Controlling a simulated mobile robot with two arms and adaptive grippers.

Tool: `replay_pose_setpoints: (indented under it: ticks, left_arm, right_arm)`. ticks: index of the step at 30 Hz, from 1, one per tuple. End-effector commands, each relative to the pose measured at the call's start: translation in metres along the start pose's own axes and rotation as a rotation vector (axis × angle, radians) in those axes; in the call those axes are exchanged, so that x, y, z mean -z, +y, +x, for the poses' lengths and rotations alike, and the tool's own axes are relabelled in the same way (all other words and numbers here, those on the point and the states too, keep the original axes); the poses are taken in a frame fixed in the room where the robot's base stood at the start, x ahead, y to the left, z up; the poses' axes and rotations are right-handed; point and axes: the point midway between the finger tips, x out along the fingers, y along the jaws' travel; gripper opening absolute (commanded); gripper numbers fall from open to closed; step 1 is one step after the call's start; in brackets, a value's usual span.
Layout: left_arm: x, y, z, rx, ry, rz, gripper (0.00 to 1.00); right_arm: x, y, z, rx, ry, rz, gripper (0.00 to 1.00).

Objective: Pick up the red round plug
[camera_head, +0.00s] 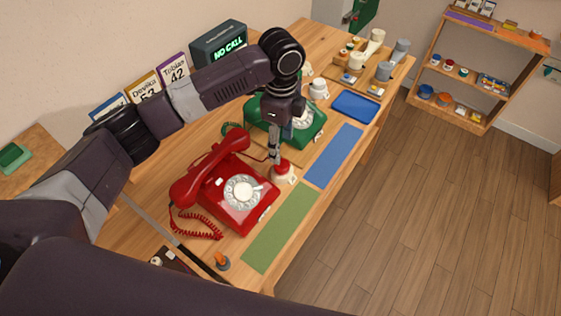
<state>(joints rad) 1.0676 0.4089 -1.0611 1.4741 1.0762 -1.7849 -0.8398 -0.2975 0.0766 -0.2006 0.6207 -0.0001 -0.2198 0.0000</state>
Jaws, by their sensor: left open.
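The red round plug (283,166) stands on a whitish base between the red dial phone (228,205) and the green mat, near the table's front side. My left gripper (276,157) points down at the plug from above, its fingertips at or just over the plug's top. It is open. The fingers are small in view, and I cannot tell whether they touch the plug. My right gripper is not in view.
A green dial phone (312,128) stands behind. A green mat (280,228), a blue mat (333,156) and a blue tray (356,106) lie along the front edge. An orange-topped piece (222,261) stands at the near end. A shelf (470,75) stands at right.

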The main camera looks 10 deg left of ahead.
Motion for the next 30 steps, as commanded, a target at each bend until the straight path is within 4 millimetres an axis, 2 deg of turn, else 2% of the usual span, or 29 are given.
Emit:
replay_pose_setpoints:
  ticks: [3, 11, 19, 28, 30]
  left_arm:
    - [-0.003, -0.001, 0.003, -0.005, -0.006, 0.006, 0.54]
    - [-0.001, 0.0, 0.03, -0.005, -0.005, 0.005, 0.54]
    - [0.002, 0.002, 0.068, -0.003, -0.005, 0.005, 0.54]
    - [0.002, 0.002, 0.075, -0.001, -0.005, 0.006, 0.54]
    - [0.002, 0.002, 0.075, -0.001, -0.005, 0.006, 0.47]
  right_arm:
    - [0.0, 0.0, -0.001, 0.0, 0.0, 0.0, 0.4]
    - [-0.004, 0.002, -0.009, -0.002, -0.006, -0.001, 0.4]
    - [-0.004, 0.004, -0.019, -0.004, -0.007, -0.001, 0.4]
    - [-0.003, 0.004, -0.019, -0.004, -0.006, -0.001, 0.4]
    - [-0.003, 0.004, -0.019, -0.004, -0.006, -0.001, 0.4]
